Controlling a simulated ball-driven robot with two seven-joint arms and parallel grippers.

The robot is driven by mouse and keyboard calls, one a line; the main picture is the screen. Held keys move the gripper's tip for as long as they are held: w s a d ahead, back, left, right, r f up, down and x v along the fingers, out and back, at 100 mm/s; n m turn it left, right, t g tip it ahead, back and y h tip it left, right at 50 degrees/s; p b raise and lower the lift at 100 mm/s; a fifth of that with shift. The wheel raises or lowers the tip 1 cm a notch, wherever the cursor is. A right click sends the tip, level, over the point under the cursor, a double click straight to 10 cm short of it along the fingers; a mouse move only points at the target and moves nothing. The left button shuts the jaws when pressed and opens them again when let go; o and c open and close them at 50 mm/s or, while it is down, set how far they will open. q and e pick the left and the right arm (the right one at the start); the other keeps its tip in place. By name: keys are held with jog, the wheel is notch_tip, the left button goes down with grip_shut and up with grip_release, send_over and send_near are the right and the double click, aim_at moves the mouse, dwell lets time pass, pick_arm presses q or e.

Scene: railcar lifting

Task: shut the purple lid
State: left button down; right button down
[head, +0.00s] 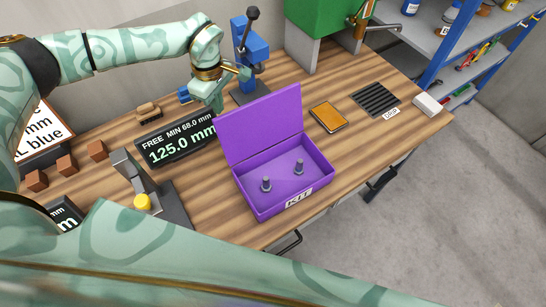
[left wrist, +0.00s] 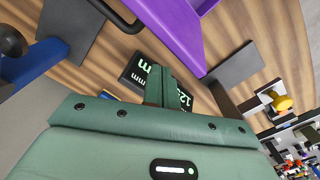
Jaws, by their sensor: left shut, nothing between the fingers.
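The purple box (head: 262,207) stands on the bench with a KIT label on its front. Its purple lid (head: 262,122) is open and stands up at the back, leaning slightly backward. Two grey bolt-like pieces (head: 266,184) stand inside the box. My left gripper (head: 217,103) is shut and empty, behind the lid's upper left corner. In the left wrist view, the shut fingers (left wrist: 159,88) are beside the purple lid (left wrist: 168,22), with no clear contact. My right gripper is not in view.
A display reading 125.0 mm (head: 178,142) stands left of the box. A blue press (head: 247,55) stands behind the lid. A measuring stand with a yellow knob (head: 142,201) is at the left. An orange tray (head: 328,117) and black grate (head: 376,99) lie right of the box.

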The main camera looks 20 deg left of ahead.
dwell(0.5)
pick_arm(q)
jog(key=shift+s+d+p, duration=0.95)
jog(key=shift+s+d, duration=0.5)
jog(key=shift+d, duration=0.15)
jog(key=shift+s+d+p, duration=0.95)
jog(key=shift+s+d, duration=0.5)
jog(key=shift+d, duration=0.15)
notch_tip(320, 180, up, 8)
jog(key=w+a+p, duration=0.1)
jog(key=p, duration=0.5)
jog(key=shift+w+a, duration=0.2)
jog(key=shift+a, duration=0.1)
